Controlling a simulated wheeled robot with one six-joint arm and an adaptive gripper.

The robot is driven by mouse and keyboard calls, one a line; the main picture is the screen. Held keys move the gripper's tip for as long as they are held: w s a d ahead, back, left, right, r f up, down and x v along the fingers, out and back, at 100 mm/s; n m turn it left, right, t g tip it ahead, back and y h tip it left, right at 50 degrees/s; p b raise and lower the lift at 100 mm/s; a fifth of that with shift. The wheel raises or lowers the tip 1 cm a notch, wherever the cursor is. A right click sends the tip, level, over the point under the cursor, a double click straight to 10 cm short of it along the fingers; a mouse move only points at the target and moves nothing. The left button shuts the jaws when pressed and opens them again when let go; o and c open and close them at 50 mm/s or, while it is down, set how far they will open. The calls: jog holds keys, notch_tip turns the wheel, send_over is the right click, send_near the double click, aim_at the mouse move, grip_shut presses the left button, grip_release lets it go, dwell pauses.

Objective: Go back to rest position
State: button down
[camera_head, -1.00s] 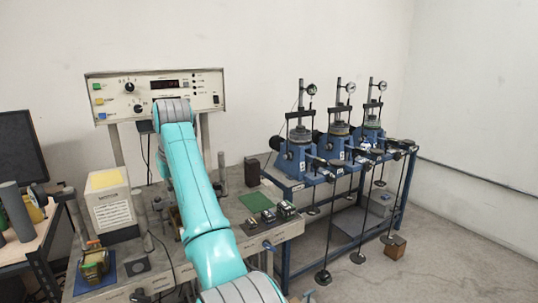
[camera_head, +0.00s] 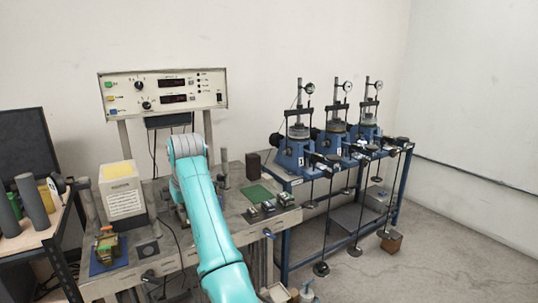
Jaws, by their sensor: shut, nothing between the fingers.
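My arm, teal with a grey-banded joint, reaches up from the bottom centre over the metal bench (camera_head: 180,262). Three blue lever frames (camera_head: 294,150) stand in a row on a blue-legged table at the right, clear of the arm. Each has a dial gauge on top and rods with round weights hanging in front.
A control panel (camera_head: 125,91) with red displays stands on posts behind the arm. A white box with a yellow top (camera_head: 122,196) is left of the arm. A green mat (camera_head: 258,194) and small blocks lie right of it. The floor at right is mostly open.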

jog(key=s+d+f+m+t, duration=0.1)
jog(key=d+f, duration=0.3)
jog(key=f, duration=0.5)
jog(key=d+f+t, duration=0.1)
jog(key=d+f, duration=0.3)
jog(key=f, duration=0.6)
jog(key=s+d+f+m, duration=0.1)
jog(key=d+f, duration=0.2)
jog(key=f, duration=0.6)
jog(key=s+d+f+m+t, duration=0.2)
jog(key=s+d+f+t, duration=0.1)
jog(key=s+d+f, duration=1.4)
jog(key=s+d+r+t, duration=0.1)
jog(key=s+d, duration=0.2)
jog(key=s, duration=0.6)
jog(key=s+d+m+t+h, duration=0.1)
jog(key=s+d, duration=0.2)
jog(key=s, duration=0.5)
jog(key=s+d+r+t, duration=0.1)
jog(key=s+d, duration=0.3)
jog(key=s, duration=0.5)
jog(key=s+d+r+m+t+h, duration=0.1)
jog(key=s+d+r+m+t, duration=0.1)
jog(key=s+r, duration=1.6)
notch_tip(320, 180, up, 2)
jog(key=shift+s+d+r+t+h, duration=0.1)
jog(key=shift+s+d+t+h, duration=0.2)
jog(key=shift+d+t, duration=0.45)
